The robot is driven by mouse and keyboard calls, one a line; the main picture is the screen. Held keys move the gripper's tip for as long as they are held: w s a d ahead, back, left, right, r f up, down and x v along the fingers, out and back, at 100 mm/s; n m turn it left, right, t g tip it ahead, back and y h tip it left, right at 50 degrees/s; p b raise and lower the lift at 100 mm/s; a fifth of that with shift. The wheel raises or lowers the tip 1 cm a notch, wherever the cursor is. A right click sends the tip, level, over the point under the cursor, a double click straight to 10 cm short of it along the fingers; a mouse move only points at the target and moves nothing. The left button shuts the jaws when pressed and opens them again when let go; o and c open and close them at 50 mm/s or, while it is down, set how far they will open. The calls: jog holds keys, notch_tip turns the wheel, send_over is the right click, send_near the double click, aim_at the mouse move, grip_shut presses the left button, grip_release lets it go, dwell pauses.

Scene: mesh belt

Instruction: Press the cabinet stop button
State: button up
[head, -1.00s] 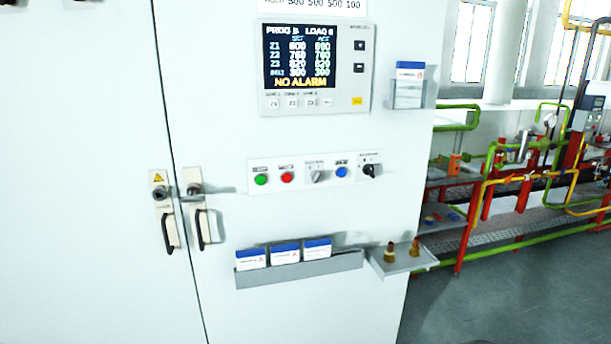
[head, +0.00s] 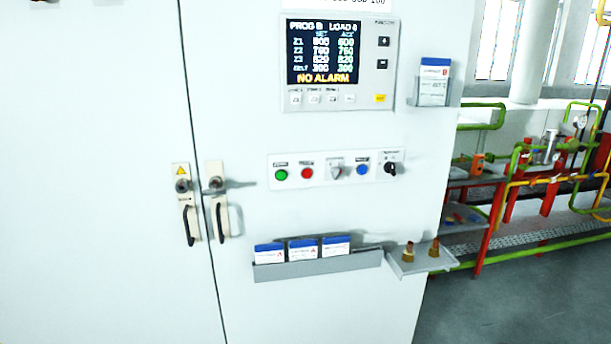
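The white cabinet (head: 330,215) fills most of the head view. A light button strip (head: 322,182) runs across its right door. On the strip, from left to right, are a green button (head: 281,175), a red button (head: 307,173), a grey selector knob (head: 336,173), a blue button (head: 362,169) and a black rotary switch (head: 390,168). The small labels above them are too blurred to read; the red one looks like the stop button. My gripper is not in view.
A display panel (head: 340,65) reading "NO ALARM" is above the strip. Below, a grey tray (head: 320,270) holds blue-and-white cards, and a small shelf (head: 420,262) holds two brass fittings, both jutting out. Door handles (head: 221,215) are at left. Pipes and open floor (head: 520,290) lie right.

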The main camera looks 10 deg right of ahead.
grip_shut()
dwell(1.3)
